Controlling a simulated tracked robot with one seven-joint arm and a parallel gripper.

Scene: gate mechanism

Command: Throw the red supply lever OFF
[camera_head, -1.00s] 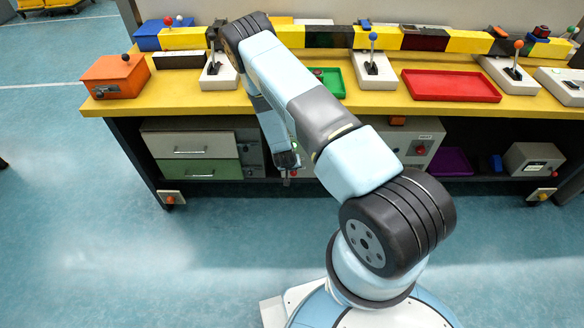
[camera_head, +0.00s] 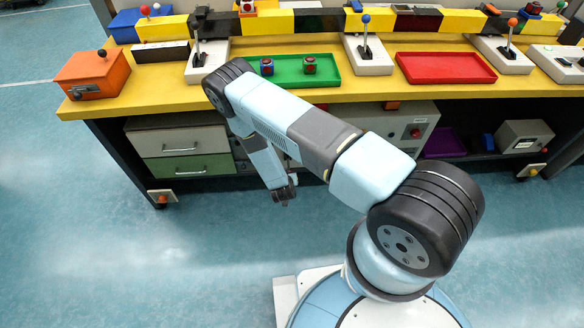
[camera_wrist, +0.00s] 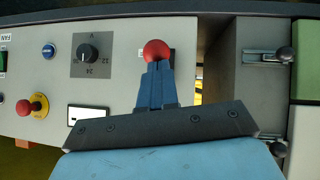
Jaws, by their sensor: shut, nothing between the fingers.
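A red ball knob (camera_wrist: 157,51) stands on a plate of the grey panel (camera_wrist: 110,25) in the wrist view. Its stem is hidden, so I cannot tell its position or whether it is the supply lever. My gripper (camera_wrist: 157,68) is shut and empty, its blue fingers pointing at the knob; I cannot tell if they touch it. In the head view my gripper (camera_head: 284,196) hangs low, in front of the bench's lower shelf.
The panel also has a dial (camera_wrist: 88,52), a red button on yellow (camera_wrist: 25,107) and a blue button (camera_wrist: 48,49). Drawers (camera_head: 182,157) stand left under the bench. Levers, a green tray (camera_head: 290,76) and a red tray (camera_head: 445,68) are on top. The floor before the bench is clear.

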